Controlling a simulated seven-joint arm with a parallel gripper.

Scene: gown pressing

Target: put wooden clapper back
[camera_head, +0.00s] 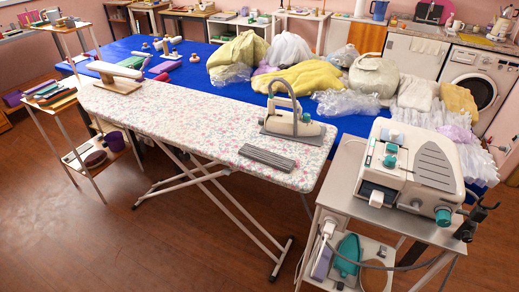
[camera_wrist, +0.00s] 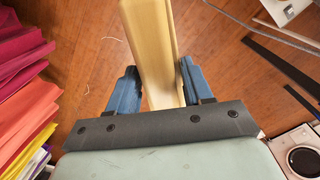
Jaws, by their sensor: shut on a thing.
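In the wrist view, my gripper (camera_wrist: 158,72) has its two blue fingers on either side of a pale wooden bar, the wooden clapper (camera_wrist: 150,30). The gripper is shut on the clapper. The clapper points away from the gripper toward the top edge of the view, where its far end is cut off. Bare wooden floor shows behind it. I cannot make out my gripper or the clapper in the head view.
Folded coloured cloths (camera_wrist: 22,75) lie close at the left in the wrist view. In the head view, the flowered ironing board (camera_head: 205,110) carries an iron (camera_head: 293,122). A steam station (camera_head: 415,160) stands at right. A blue table (camera_head: 200,78) holds garments.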

